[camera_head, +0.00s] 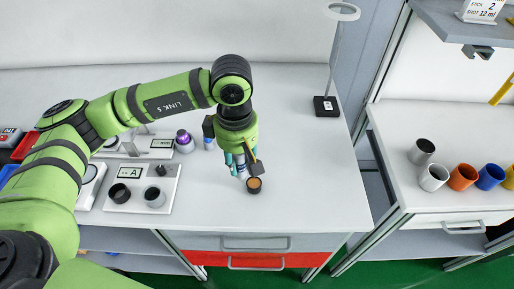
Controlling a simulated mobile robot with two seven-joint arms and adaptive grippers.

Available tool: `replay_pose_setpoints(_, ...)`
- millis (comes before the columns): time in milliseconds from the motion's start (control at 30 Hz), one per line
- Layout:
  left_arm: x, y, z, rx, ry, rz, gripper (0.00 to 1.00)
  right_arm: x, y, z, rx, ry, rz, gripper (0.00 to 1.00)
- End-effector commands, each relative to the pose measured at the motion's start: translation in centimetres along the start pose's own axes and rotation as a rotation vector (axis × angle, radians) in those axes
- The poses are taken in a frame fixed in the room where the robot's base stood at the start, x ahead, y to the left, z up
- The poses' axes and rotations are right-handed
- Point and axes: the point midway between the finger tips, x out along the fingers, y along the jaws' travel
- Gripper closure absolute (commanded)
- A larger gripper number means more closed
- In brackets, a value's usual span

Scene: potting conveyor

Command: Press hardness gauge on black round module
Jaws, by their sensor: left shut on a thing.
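My left gripper (246,166) reaches down over the right half of the white bench and is shut on the hardness gauge (241,171), a slim pale piece with some blue, partly hidden by the fingers. A black round module (254,187) with an orange-brown top stands on the bench right below the fingertips. The gauge's lower end is close to the module's left rim; I cannot tell whether they touch. My right gripper is not in view.
A white tray marked A (139,208) holds dark round cups at left. A purple-topped cylinder (184,142) stands behind. A black-based lamp stand (326,106) is at back right. The bench right of the module is clear.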

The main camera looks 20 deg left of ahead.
Motion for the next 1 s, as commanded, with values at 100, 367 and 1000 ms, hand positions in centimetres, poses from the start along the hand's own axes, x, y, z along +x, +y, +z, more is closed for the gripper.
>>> replay_pose_setpoints(100,-0.6,0.8,0.5,-0.314,0.001,0.000,1.00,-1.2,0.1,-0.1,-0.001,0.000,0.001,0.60)
replay_pose_setpoints(367,-0.7,2.2,1.4,-0.923,0.005,0.005,1.00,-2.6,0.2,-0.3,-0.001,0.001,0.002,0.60)
replay_pose_setpoints(1000,-0.6,2.8,1.8,-1.217,0.006,0.011,1.00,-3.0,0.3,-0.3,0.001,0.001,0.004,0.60)
